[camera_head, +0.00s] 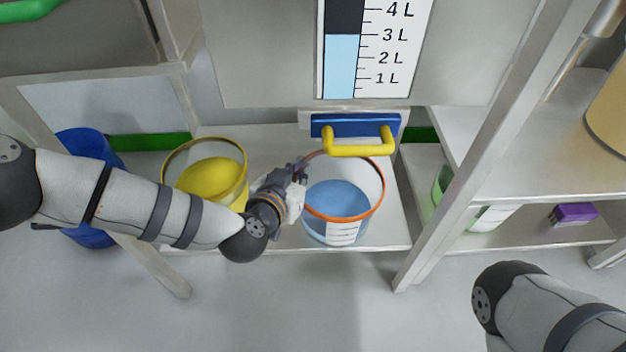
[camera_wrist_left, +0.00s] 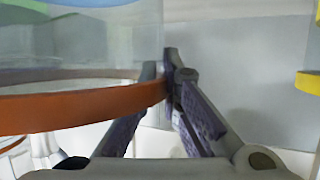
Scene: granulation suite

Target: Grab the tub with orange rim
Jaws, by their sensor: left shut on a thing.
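The tub with orange rim (camera_head: 338,232) is clear, holds blue contents and has a white label on its front. It stands on the shelf below the yellow handle. My left gripper (camera_head: 298,172) is at the left side of its rim. In the left wrist view the orange rim (camera_wrist_left: 80,107) runs in between the fingers of my left gripper (camera_wrist_left: 168,88), which are shut on it. My right arm shows at the lower right of the head view, but its gripper is out of the picture.
A yellow-rimmed tub (camera_head: 233,189) with yellow contents stands just left of the gripper. The yellow handle (camera_head: 357,148) hangs close above the orange-rimmed tub. A shelf post (camera_head: 470,165) rises at the right. A blue bin (camera_head: 88,146) is at the far left.

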